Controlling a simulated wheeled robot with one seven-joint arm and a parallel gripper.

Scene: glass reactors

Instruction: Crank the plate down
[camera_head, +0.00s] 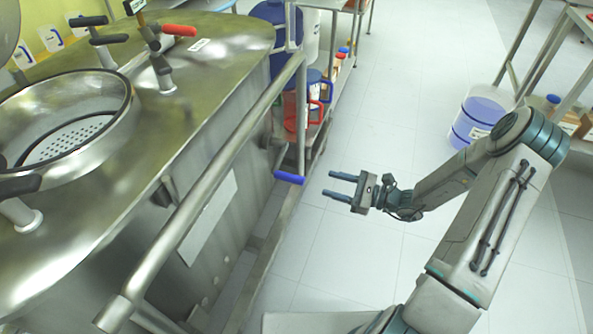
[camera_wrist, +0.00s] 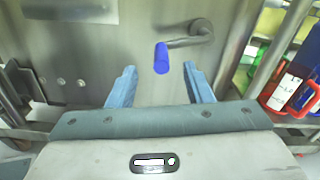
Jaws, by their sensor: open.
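A crank with a blue handle (camera_head: 289,178) sticks out from the side of the steel reactor (camera_head: 226,95). In the wrist view the blue handle (camera_wrist: 161,58) points toward me, and its metal arm (camera_wrist: 190,39) runs right to a round hub. My gripper (camera_head: 329,184) is open and empty, just right of the handle in the head view. In the wrist view the handle appears between the two blue fingers, with a gap on both sides; no touch shows. A perforated plate (camera_head: 66,139) lies inside the reactor's round opening at the left.
A steel rail (camera_head: 215,175) runs along the reactor's side, above the crank. Shelves with red-handled containers (camera_wrist: 290,93) stand right of the crank. A blue-and-white bucket (camera_head: 474,122) stands on the floor behind my arm. Floor around my gripper is clear.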

